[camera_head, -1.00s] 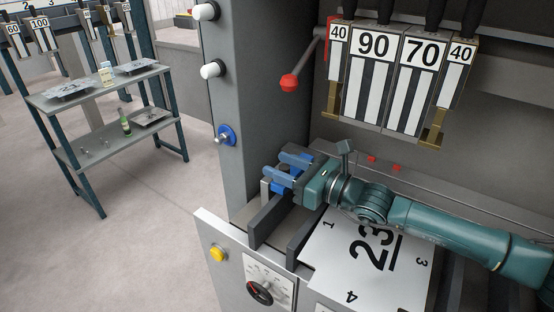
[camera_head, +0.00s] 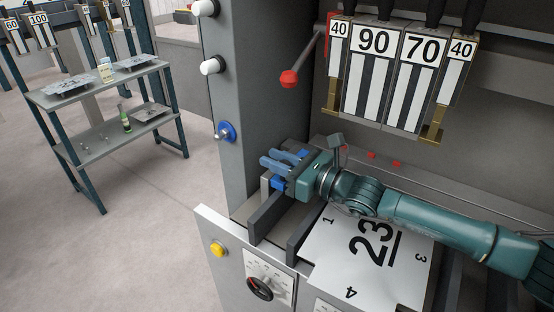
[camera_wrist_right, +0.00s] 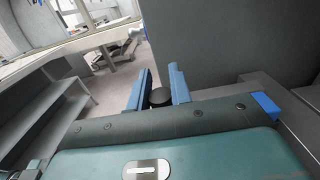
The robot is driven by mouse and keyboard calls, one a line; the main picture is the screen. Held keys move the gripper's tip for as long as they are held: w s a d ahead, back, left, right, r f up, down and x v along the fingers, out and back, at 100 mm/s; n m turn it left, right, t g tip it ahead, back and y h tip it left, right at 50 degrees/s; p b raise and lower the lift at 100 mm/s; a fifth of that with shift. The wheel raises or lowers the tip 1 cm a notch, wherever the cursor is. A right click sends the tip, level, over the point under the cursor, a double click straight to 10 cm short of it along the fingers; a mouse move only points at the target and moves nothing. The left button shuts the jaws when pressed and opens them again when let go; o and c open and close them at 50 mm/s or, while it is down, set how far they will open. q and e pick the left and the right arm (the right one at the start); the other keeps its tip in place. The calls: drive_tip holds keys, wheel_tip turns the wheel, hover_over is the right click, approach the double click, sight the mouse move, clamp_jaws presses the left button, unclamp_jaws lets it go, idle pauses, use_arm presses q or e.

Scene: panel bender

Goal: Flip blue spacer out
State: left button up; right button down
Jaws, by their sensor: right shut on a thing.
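My right gripper (camera_head: 275,162) is at the left end of the machine bed, with light blue fingers pointing left. A saturated blue piece (camera_head: 277,183), which looks like the blue spacer, shows just below the fingers beside a grey bracket. My gripper body hides much of it. In the right wrist view, the two blue fingers (camera_wrist_right: 159,88) are close around a dark round part (camera_wrist_right: 159,97), apparently part of the spacer. A blue block (camera_wrist_right: 265,103) shows at the right end of the gripper body; I cannot tell what it belongs to. My left gripper is out of view.
A white sheet (camera_head: 340,250) marked 23 lies on the bed under my right arm. Tools numbered 90 and 70 (camera_head: 385,80) hang above. A red-knobbed lever (camera_head: 289,79) and the machine's side wall (camera_head: 245,100) are close by. A shelf table (camera_head: 100,90) stands left, beyond open floor.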

drive_tip(key=shift+r, duration=0.1)
drive_tip(key=shift+w+a+r+g+h+p, duration=0.15)
drive_tip(key=shift+g+h+p, duration=0.2)
drive_tip(key=shift+p, duration=0.2)
drive_tip(key=shift+w+a+g+h+p, duration=0.1)
drive_tip(key=shift+a+g+h+p, duration=0.2)
drive_tip(key=shift+h+p, duration=0.2)
drive_tip(key=shift+w+a+f+g+h+p, duration=0.1)
drive_tip(key=shift+w+a+g+h+p, duration=0.1)
drive_tip(key=shift+g+h, duration=0.4)
drive_tip(key=shift+w+a+f+g+h+p, duration=0.1)
drive_tip(key=shift+a+g+h+p, duration=0.2)
drive_tip(key=shift+h, duration=0.45)
drive_tip(key=shift+w+a+f+g+h+p, duration=0.1)
drive_tip(key=shift+w+g+h, duration=0.05)
drive_tip(key=shift+g+h, duration=0.5)
drive_tip(key=c, duration=1.3)
unclamp_jaws()
drive_tip(key=shift+o, duration=0.2)
